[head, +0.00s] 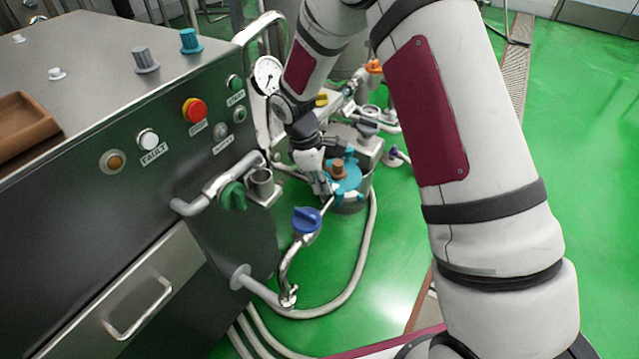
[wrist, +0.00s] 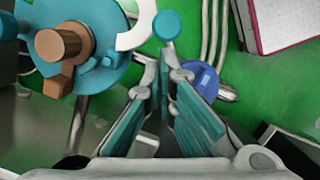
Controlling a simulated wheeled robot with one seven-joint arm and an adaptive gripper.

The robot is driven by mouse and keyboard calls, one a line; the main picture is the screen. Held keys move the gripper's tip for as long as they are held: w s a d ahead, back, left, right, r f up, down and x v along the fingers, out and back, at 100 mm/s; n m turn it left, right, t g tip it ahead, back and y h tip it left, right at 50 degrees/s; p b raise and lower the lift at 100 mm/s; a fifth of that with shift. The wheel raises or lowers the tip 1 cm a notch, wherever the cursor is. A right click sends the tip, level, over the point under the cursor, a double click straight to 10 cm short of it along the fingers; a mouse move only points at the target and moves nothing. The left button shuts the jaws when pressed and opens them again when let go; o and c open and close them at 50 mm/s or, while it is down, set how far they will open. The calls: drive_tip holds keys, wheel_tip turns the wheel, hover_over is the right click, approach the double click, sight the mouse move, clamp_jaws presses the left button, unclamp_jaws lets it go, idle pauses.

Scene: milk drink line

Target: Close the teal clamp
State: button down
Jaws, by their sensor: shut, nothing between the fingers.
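The teal clamp (head: 348,178) sits low on the round metal housing beside the cabinet, with a brown knob (head: 338,168) at its middle. In the wrist view its teal disc (wrist: 105,65) is at the upper left, with the brown knob (wrist: 60,45) on it. A round teal end piece (wrist: 167,26) shows just beyond my fingertips; I cannot tell whether it is part of the clamp. My gripper (head: 324,190) is at the left side of the clamp in the head view. In the wrist view its fingers (wrist: 164,68) are shut and empty, right of the disc.
A blue valve handle (head: 306,220) on a bent pipe stands close below my gripper, and shows in the wrist view (wrist: 200,78). A green valve handle (head: 232,196) and the control cabinet (head: 110,100) are to the left. A hose (head: 362,270) loops over the green floor.

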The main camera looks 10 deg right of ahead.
sight(352, 181)
drive_tip(key=shift+s+d+n, duration=0.25)
drive_tip(key=shift+d+n, duration=0.15)
drive_tip(key=shift+n, duration=0.5)
drive_tip(key=d+n+p, duration=0.1)
drive_tip(key=n, duration=0.1)
drive_tip(key=d+n+t, duration=0.1)
drive_tip(key=n, duration=0.1)
drive_tip(key=d+n+t+p, duration=0.1)
drive_tip(key=n, duration=0.2)
drive_tip(key=shift+s+d+p, duration=0.25)
drive_tip(key=shift+s+p, duration=0.05)
drive_tip(key=shift+p, duration=0.05)
drive_tip(key=n, duration=0.1)
drive_tip(key=d+n, duration=0.1)
drive_tip(key=shift+w+d+n+t+p, duration=0.15)
drive_tip(key=shift+w+n+t+p, duration=0.15)
drive_tip(key=shift+p, duration=0.1)
drive_tip(key=n, duration=0.1)
drive_tip(key=w+d+n+p, duration=0.1)
drive_tip(key=n, duration=0.1)
drive_tip(key=d+n+y+p, duration=0.1)
drive_tip(key=shift+w+d+t, duration=0.1)
drive_tip(key=shift+w+t, duration=0.2)
drive_tip(key=shift+t, duration=0.1)
drive_tip(key=shift+w, duration=0.1)
